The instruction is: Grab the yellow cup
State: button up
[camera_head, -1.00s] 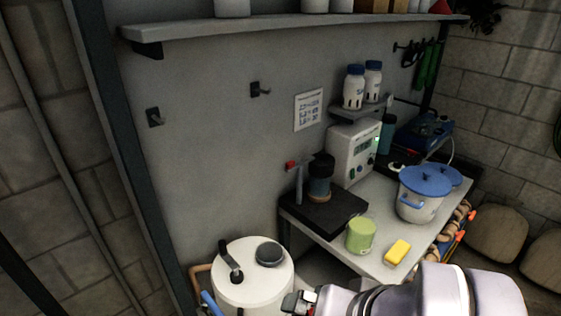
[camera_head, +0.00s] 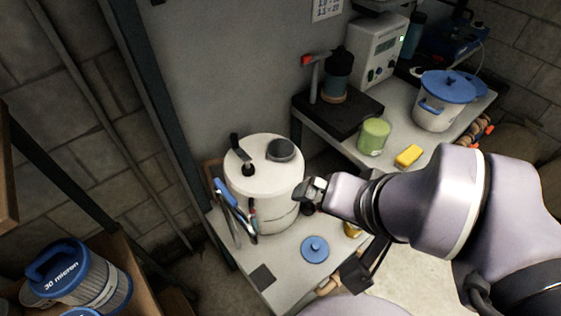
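A small yellow object (camera_head: 352,230) shows just below my arm on the lower white table, mostly hidden by the arm; it may be the yellow cup, but I cannot tell its shape. A pale yellow-green cup-like container (camera_head: 373,136) stands upright on the higher bench. My gripper (camera_head: 309,190) points left, beside the white tank, above and left of the small yellow object. It is apart from the green container. The fingertips are small and seen from the side, so their opening is unclear.
The white tank (camera_head: 262,187) with a dark handle stands close to my gripper. A blue round lid (camera_head: 315,249) lies on the lower table (camera_head: 283,286). A yellow block (camera_head: 408,156) and a blue-lidded pot (camera_head: 436,112) are on the bench. A filter cartridge (camera_head: 95,286) is lower left.

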aim_at(351, 233)
jog(key=z, duration=0.6)
jog(key=k+l+z, duration=0.2)
jog(key=l, duration=0.25)
jog(key=l+z, duration=0.25)
jog(key=l, duration=0.25)
